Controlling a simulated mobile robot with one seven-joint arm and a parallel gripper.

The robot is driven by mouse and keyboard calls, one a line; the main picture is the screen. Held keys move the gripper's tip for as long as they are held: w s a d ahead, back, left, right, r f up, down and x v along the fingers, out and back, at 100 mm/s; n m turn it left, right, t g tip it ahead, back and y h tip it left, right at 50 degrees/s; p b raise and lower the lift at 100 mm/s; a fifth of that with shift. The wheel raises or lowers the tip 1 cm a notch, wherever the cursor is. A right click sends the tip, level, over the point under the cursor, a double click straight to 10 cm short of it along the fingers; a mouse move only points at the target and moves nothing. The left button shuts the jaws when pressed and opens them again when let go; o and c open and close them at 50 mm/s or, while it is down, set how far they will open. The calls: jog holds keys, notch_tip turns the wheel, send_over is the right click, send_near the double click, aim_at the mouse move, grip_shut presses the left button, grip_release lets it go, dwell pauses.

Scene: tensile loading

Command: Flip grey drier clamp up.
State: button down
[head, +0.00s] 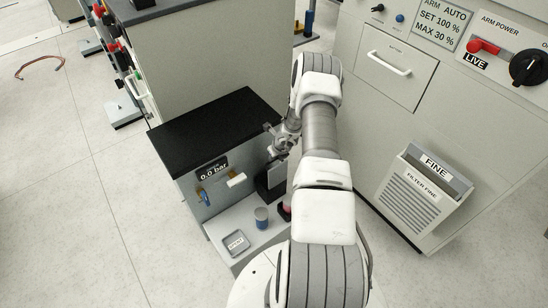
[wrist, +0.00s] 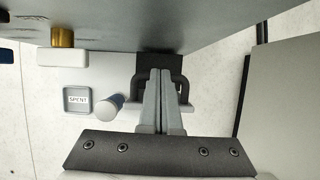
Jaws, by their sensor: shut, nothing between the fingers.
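My gripper (wrist: 163,84) is shut with nothing between its fingers, pointing at a dark bracket (wrist: 160,62) on the front of the black-topped unit. A dark loop-shaped part (wrist: 141,84) shows on both sides of the fingers, with grey bar ends (wrist: 131,106) below it. I take this to be the drier clamp, but the fingers hide its middle. I cannot tell whether they touch it. In the head view my gripper (head: 279,148) is beside the unit's right front, above a black block (head: 268,186).
The unit (head: 215,125) carries a 0.0 bar display (head: 213,169), a white handle (head: 236,180) and a blue-and-brass valve (head: 203,196). A blue-grey cylinder (head: 261,217) and a SPENT tray (head: 235,242) stand on the light shelf. A large cabinet (head: 385,120) is to the right.

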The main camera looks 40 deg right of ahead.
jog(key=shift+w, duration=0.35)
jog(key=shift+f, duration=0.1)
dwell(0.3)
notch_tip(320, 180, up, 12)
jog(key=p, duration=0.5)
jog(key=shift+f, duration=0.15)
jog(key=shift+w+a, duration=0.1)
dwell(0.5)
